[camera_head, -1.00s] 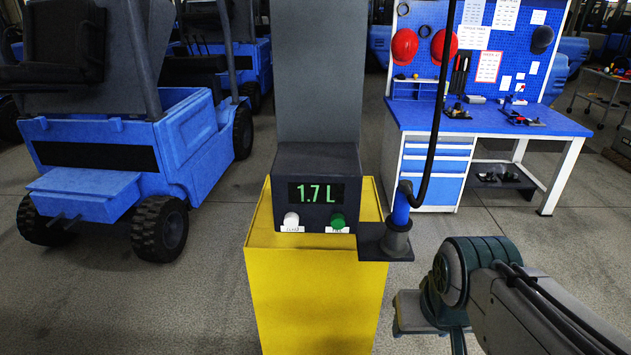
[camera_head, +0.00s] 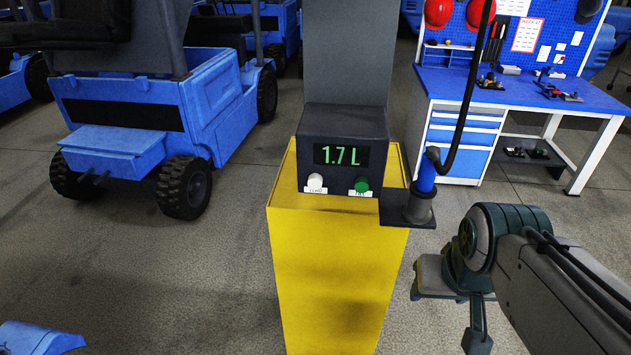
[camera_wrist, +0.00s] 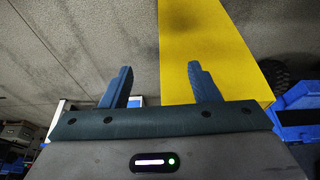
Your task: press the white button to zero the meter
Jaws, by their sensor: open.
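The white button (camera_head: 315,182) sits at the lower left of the dark meter box (camera_head: 342,150), above a small label. The meter display (camera_head: 341,156) reads 1.7 L in green. A green button (camera_head: 361,185) sits to its right. The box stands on a yellow pedestal (camera_head: 335,265). My gripper (camera_wrist: 160,85) is open and empty in the wrist view, with the yellow pedestal (camera_wrist: 205,45) beyond its fingers. In the head view my arm is at the lower right, apart from the box. The buttons do not show in the wrist view.
A blue nozzle (camera_head: 426,175) with a black hose stands in a holder (camera_head: 408,208) on the box's right side. A blue vehicle (camera_head: 165,115) is at the left. A blue workbench (camera_head: 510,92) is at the back right.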

